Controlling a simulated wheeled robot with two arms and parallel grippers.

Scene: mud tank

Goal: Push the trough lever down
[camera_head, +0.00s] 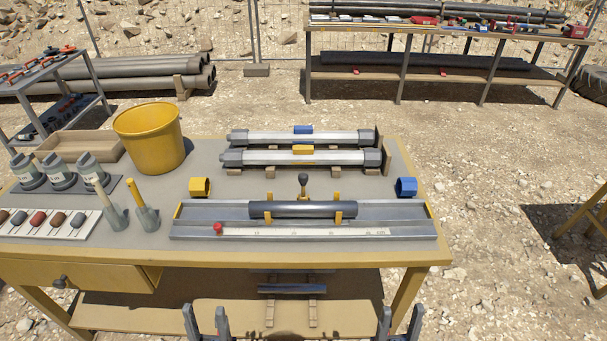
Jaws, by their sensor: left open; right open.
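The long grey metal trough (190,230) lies along the front of the yellow table. A dark pipe (303,209) rests in it between yellow supports. A short lever with a dark round knob (303,180) stands upright behind the middle of the pipe; its lower end is hidden. My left gripper (206,324) and my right gripper (400,324) show only as fingertips at the bottom edge. Both are open, empty, and in front of the table, well apart from the trough and lever.
A ruler strip (310,232) with a red knob (218,228) runs along the trough's front. A yellow ring (200,187) and a blue ring (406,187) flank the lever. Two capped tubes (305,157) lie behind it. A yellow bucket (148,138) stands back left.

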